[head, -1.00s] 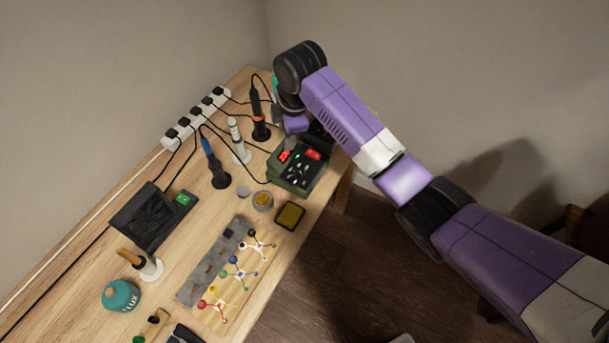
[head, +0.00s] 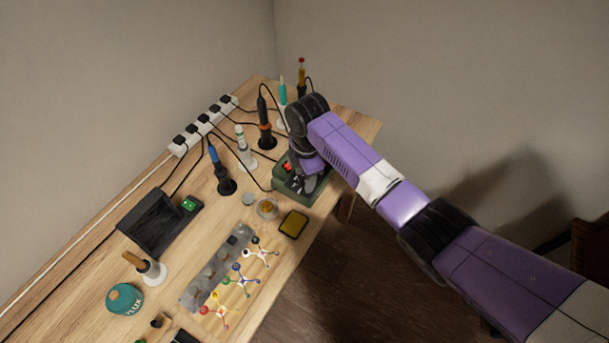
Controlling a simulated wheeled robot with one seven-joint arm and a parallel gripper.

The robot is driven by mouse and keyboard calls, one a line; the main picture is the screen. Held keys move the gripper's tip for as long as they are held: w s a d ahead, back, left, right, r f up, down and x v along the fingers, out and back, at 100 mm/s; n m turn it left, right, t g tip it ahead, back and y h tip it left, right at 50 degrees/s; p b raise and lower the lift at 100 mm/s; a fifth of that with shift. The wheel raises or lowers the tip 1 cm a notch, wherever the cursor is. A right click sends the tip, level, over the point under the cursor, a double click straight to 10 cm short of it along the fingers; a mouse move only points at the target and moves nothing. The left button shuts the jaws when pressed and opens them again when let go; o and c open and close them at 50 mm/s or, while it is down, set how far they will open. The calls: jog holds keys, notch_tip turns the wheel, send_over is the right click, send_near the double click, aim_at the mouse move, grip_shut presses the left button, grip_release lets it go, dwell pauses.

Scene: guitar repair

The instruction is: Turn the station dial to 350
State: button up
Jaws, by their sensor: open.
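The station is a dark green box (head: 288,184) at the right part of the bench, with a small red lit display (head: 286,167) at its upper left. My gripper (head: 308,186) is over the top of the station, pointing down at its panel. The gripper and wrist cover most of the panel, so the dial and any reading cannot be made out. Whether the fingers touch the dial cannot be told.
A white power strip (head: 203,125) lies along the back edge. A round tin (head: 267,208) and a yellow sponge tray (head: 293,224) sit just in front of the station.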

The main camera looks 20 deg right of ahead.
grip_shut()
